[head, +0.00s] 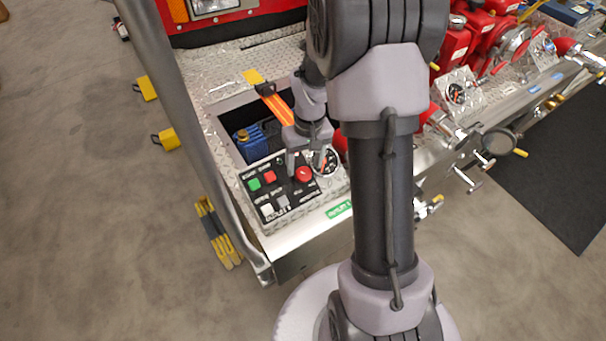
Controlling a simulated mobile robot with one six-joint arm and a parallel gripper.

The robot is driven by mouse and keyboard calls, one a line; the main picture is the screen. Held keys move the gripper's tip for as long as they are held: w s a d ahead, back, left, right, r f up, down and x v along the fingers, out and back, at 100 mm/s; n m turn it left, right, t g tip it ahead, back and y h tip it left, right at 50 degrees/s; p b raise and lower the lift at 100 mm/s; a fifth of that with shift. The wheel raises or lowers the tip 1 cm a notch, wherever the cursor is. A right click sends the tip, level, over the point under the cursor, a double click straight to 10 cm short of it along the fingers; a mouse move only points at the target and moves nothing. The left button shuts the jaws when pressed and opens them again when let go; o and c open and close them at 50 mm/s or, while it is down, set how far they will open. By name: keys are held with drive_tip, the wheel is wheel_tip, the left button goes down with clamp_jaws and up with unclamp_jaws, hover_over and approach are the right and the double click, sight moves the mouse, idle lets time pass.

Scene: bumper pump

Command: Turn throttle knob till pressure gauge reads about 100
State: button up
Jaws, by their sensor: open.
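The red throttle knob (304,174) sits on the right part of the black control panel (258,197). My gripper (306,172) is open, pointing down over the panel, with one finger on each side of the knob as seen from this view. I cannot tell whether the fingers touch it. The pressure gauge (328,163) lies just right of the knob on the same panel. It is partly covered by my gripper and arm, and its reading is too small to make out.
The panel also carries a green button (254,184), a red button (270,177) and pale buttons. Behind it is an open bay with a blue can (252,143). Another gauge (456,93) and red valves stand to the right.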

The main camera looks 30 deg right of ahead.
sight(304, 172)
wheel_tip(304, 172, down, 4)
drive_tip(key=shift+a+r+b, duration=0.1)
drive_tip(key=shift+b, duration=0.3)
clamp_jaws()
drive_tip(key=shift+m+y, duration=0.6)
drive_tip(key=shift+m, duration=0.3)
unclamp_jaws()
